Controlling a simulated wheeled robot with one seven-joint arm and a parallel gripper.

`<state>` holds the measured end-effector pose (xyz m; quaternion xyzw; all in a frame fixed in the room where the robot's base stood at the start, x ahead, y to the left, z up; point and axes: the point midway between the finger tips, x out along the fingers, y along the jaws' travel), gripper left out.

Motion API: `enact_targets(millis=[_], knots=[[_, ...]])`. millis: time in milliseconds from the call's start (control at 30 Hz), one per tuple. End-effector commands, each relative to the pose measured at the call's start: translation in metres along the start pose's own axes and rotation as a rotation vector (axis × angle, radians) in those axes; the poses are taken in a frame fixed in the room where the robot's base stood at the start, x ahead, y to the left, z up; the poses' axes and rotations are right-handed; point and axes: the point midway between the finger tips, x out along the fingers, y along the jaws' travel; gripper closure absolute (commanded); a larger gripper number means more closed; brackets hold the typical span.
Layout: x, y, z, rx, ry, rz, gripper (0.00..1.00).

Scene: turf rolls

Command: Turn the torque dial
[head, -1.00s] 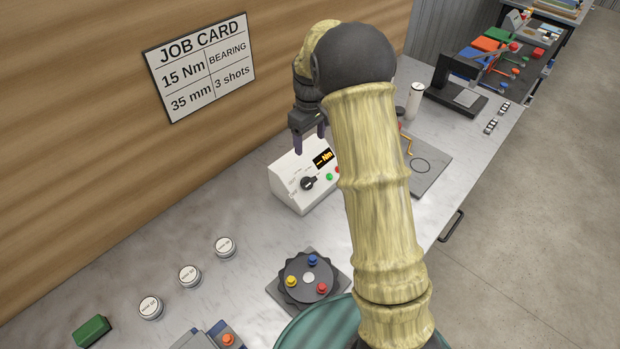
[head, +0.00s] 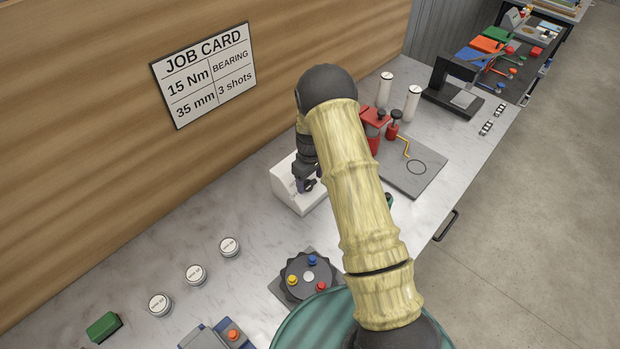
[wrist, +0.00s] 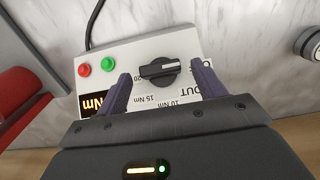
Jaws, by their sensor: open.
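The torque dial (wrist: 159,72) is a black knob with a light pointer line on the face of a white control box (wrist: 112,57). In the wrist view my gripper (wrist: 160,88) is open, with one purple finger on each side of the dial and gaps to it. I cannot tell whether the fingertips reach down to the knob's level. Labels reading 15 Nm, 10 Nm and OUT show around the dial, partly covered. In the head view my gripper (head: 307,186) is over the box (head: 290,192), and my arm hides its display.
Green (wrist: 108,64) and red (wrist: 84,70) buttons sit beside the dial. A job card (head: 204,75) on the wall reads 15 Nm, 35 mm, BEARING, 3 shots. Red equipment (head: 374,122) stands behind the box. A round black fixture (head: 308,276) is in front.

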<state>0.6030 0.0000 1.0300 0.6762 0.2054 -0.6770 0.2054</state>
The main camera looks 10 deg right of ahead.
Motion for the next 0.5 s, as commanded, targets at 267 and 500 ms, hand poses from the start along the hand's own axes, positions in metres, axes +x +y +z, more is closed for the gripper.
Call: enact_targets(millis=[267, 500], knots=[[0.015, 0.0, 0.0, 0.001, 0.001, 0.0, 0.31], [0.015, 0.0, 0.0, 0.001, 0.001, 0.0, 0.39]])
